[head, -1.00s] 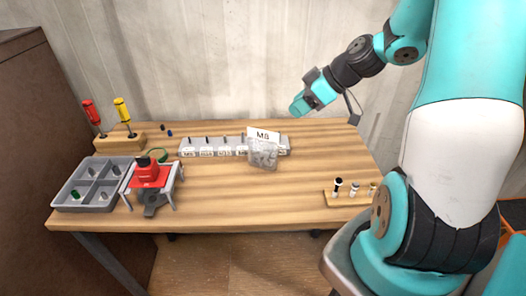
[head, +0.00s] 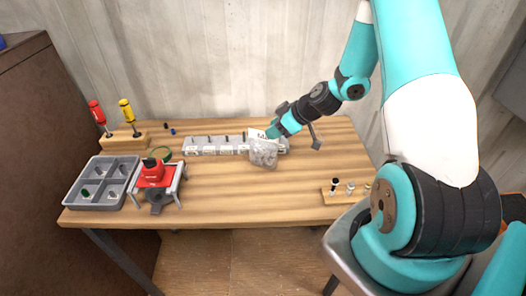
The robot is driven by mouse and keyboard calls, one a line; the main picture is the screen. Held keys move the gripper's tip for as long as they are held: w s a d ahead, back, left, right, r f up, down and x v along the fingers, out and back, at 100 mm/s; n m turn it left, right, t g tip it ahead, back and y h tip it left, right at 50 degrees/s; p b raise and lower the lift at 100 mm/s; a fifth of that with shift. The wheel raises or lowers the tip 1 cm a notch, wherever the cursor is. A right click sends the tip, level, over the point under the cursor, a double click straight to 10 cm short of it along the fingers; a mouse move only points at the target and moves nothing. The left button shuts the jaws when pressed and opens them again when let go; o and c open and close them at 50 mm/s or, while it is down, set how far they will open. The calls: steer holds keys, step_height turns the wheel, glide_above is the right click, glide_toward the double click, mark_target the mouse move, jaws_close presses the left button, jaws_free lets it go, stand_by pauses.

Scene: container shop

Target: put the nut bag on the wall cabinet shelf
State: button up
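The nut bag (head: 264,154) is a clear bag of grey nuts with a white header card, at the right end of a grey holder on the wooden table. My gripper (head: 272,131), with teal fingertips, is at the bag's card and covers part of it. I cannot tell whether the fingers touch the card, or whether they are open or shut. No wall cabinet shelf can be made out clearly.
The grey labelled holder (head: 214,146) stands behind the bag. A divided grey tray (head: 78,200), a red device on a stand (head: 152,176) and a screwdriver block (head: 122,142) fill the left. A small wooden rack (head: 343,197) is front right. The table's middle front is clear.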

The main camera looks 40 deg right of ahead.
mark_target(264, 149)
steer(key=p+x, duration=0.2)
steer(key=x, duration=0.1)
steer(key=shift+w+a, duration=0.1)
steer(key=shift+w, duration=0.1)
steer(key=shift+w+a+f, duration=0.15)
steer(key=shift+w+f, duration=0.15)
steer(key=shift+f, duration=0.2)
jaws_close()
